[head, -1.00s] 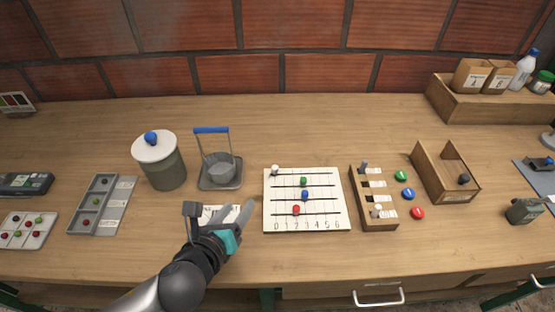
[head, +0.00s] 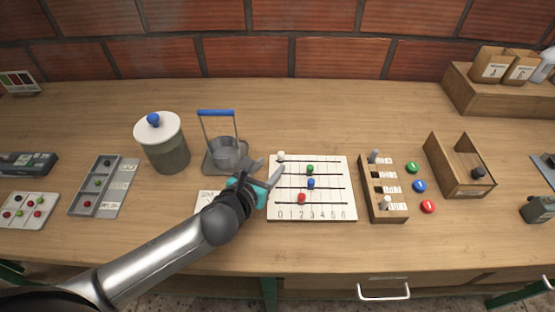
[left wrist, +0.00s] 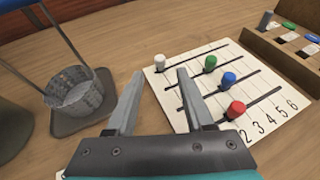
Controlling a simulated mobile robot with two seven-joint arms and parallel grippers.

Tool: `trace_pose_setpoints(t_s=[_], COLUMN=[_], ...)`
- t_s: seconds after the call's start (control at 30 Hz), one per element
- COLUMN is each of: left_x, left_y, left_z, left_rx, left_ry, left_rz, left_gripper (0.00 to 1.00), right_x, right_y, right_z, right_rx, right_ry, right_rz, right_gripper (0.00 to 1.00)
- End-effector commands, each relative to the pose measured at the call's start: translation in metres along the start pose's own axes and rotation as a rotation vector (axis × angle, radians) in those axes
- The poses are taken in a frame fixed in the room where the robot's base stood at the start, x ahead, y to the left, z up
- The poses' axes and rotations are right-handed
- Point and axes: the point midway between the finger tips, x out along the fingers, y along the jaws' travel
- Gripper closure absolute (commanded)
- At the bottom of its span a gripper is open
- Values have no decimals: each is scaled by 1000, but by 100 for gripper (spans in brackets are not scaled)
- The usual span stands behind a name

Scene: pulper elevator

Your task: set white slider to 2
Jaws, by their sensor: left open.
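The slider board (head: 325,209) is a white panel with several dark slots and numbers 0 to 6 along its near edge. The white slider (head: 281,156) stands at the far left end of the top slot, around 0; it also shows in the left wrist view (left wrist: 160,63). The green (head: 310,169), blue (head: 311,183) and red (head: 301,198) sliders stand in the slots nearer me. My left gripper (head: 270,173) is open and empty over the board's left edge, just short of the white slider. In the left wrist view its fingers (left wrist: 158,100) are spread, with the white slider beyond them. My right gripper is not visible.
A grey basket with a blue handle (head: 202,114) stands close to the left gripper, on its left. A lidded jar (head: 165,153) is further left. A wooden block with pegs (head: 367,193) stands right of the board. Bare tabletop lies behind the board.

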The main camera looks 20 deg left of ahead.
Motion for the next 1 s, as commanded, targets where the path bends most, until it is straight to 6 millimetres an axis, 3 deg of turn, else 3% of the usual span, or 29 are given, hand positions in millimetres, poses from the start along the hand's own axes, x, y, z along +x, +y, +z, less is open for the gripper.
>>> trace_pose_setpoints(t_s=[0.1,0.3,0.77,1.0], left_x=[23,48,59,59], left_y=[0,0,0,0], left_z=[-1,-1,0,0], left_rx=[-2,-2,-1,-1], left_ry=[-3,-1,0,0], left_rz=[0,0,-1,-1], left_gripper=[47,47,47,72], right_x=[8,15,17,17], right_y=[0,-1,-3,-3], right_z=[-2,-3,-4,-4], right_rx=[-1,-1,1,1], right_ry=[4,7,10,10], right_rz=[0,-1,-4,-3], right_gripper=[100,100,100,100])
